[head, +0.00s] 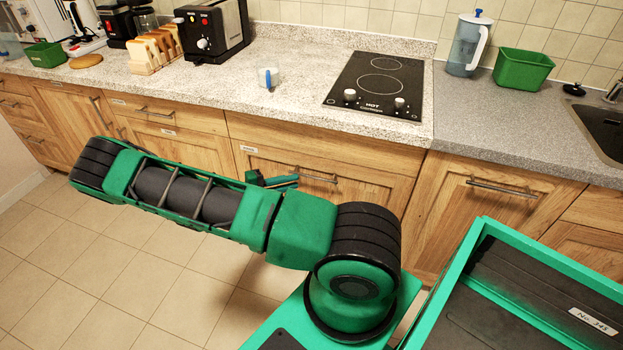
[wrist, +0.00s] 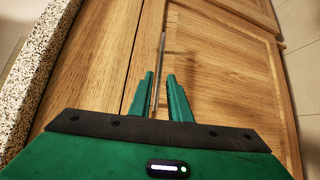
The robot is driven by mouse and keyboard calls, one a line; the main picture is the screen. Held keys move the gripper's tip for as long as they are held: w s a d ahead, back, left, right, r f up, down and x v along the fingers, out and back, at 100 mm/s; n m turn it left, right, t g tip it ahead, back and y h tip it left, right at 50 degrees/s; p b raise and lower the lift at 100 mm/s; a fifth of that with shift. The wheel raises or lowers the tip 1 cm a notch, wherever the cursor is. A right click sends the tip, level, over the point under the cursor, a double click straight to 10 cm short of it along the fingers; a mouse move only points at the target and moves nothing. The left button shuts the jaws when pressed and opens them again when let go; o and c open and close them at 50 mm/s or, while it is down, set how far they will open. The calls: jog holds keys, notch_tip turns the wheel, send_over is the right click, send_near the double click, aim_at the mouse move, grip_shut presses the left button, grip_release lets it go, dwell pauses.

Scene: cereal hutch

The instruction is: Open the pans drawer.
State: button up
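A wooden front (head: 340,180) with a metal bar handle (head: 318,179) is below the hob and sits flush with its neighbours. A small label (head: 248,148) is at its upper left, too small to read, so I cannot confirm it is the pans drawer. My gripper (head: 272,181) is at the left part of this handle, partly hidden behind my arm. In the wrist view, the two green fingers (wrist: 160,78) are apart. The bar handle (wrist: 161,60) runs lengthwise between them, with a gap visible; contact cannot be told.
The speckled worktop (head: 285,105) overhangs the fronts and shows close at the left of the wrist view. Another handled front (head: 490,200) is to the right. Tiled floor (head: 130,270) is clear at left.

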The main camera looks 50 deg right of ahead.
aim_at(313, 178)
jog(key=x, duration=0.9)
jog(key=shift+s+d, duration=0.1)
jog(key=shift+d, duration=0.05)
grip_shut()
